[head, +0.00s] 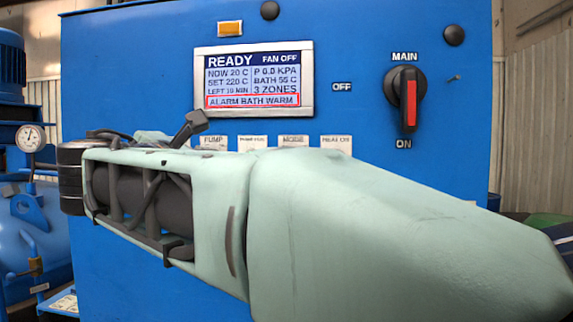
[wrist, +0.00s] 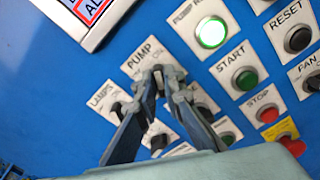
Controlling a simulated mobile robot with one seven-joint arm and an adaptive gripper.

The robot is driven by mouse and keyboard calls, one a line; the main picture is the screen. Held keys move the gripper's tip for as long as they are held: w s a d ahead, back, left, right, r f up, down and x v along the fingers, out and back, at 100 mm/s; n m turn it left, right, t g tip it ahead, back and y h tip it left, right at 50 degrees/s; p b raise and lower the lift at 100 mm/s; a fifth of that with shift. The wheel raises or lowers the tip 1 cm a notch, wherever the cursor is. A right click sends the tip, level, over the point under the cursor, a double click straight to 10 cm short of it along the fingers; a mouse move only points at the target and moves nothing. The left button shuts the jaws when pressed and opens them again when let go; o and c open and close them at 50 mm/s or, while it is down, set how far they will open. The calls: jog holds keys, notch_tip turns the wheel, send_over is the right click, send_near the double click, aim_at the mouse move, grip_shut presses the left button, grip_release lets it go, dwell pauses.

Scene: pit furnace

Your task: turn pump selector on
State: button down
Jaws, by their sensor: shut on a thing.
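The pump selector (wrist: 157,68) is a small dark knob under a white PUMP label on the blue panel in the wrist view. My gripper (wrist: 165,76) is at it, with its two fingers shut on the knob. The fingers cover most of the knob, so its exact angle is hard to read. A lamp labelled PUMP R... (wrist: 212,34) glows green to the right of the selector. In the head view the PUMP label (head: 213,142) shows above my arm, which hides the selector and my fingertips.
Close around are the LAMPS selector (wrist: 116,108), the green START button (wrist: 245,78), the red STOP button (wrist: 268,114) and the black RESET button (wrist: 298,39). The display (head: 252,80) reads READY, FAN OFF, ALARM BATH WARM. The MAIN switch (head: 407,95) points down at ON.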

jog(key=shift+m, duration=0.3)
jog(key=c, duration=2)
grip_release()
jog(key=shift+c, duration=0.2)
jog(key=shift+r, duration=0.1)
